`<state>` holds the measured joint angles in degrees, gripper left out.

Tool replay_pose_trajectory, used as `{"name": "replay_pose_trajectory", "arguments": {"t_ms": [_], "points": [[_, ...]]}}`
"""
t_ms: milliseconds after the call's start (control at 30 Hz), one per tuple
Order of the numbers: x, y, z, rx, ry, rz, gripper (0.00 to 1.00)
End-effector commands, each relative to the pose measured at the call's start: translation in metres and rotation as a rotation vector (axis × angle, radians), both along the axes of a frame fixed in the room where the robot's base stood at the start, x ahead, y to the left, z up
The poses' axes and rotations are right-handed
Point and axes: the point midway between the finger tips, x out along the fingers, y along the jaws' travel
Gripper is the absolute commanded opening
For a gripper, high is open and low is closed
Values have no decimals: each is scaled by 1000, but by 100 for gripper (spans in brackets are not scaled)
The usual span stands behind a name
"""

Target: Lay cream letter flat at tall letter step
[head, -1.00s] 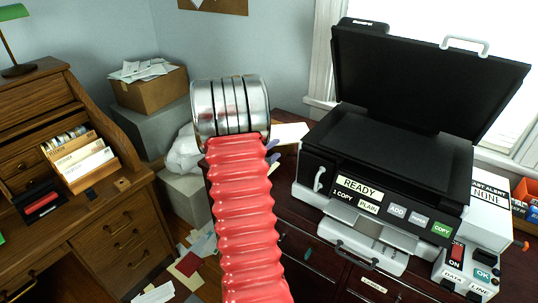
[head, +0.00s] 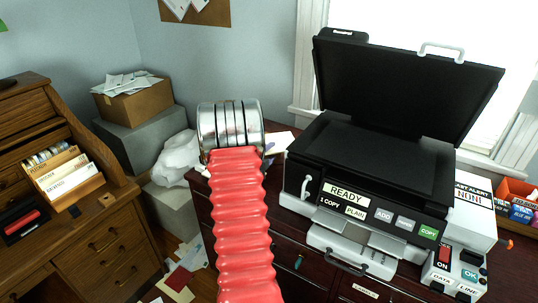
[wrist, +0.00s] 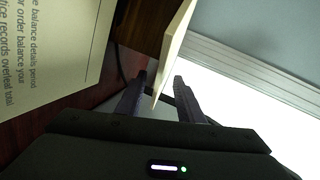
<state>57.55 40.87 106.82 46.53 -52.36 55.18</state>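In the wrist view, my gripper (wrist: 159,78) has its two dark fingers apart. A cream sheet (wrist: 175,45), seen nearly edge-on, stands between them with a gap showing on either side. I cannot tell whether this is the cream letter. A printed cream page (wrist: 45,50) is close to the camera at the left. In the head view, pale paper (head: 279,142) shows just right of my metal wrist, above the desk (head: 292,252). My fingers are hidden there behind my red arm. I cannot make out the tall letter step.
A copier (head: 370,170) with its lid raised stands right of my arm. A white box (head: 472,212) and a switch panel (head: 455,272) stand beside it. A roll-top desk (head: 85,215) with a letter rack (head: 72,188) is at the left.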

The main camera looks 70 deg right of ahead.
Motion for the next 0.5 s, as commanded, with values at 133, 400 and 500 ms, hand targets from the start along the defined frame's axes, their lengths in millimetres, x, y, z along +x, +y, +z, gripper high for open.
{"name": "replay_pose_trajectory", "arguments": {"t_ms": [133,400,500], "points": [[0,0,0,0,0,0,24],[0,0,0,0,0,0,5],[0,0,0,1,0,0,0]]}}
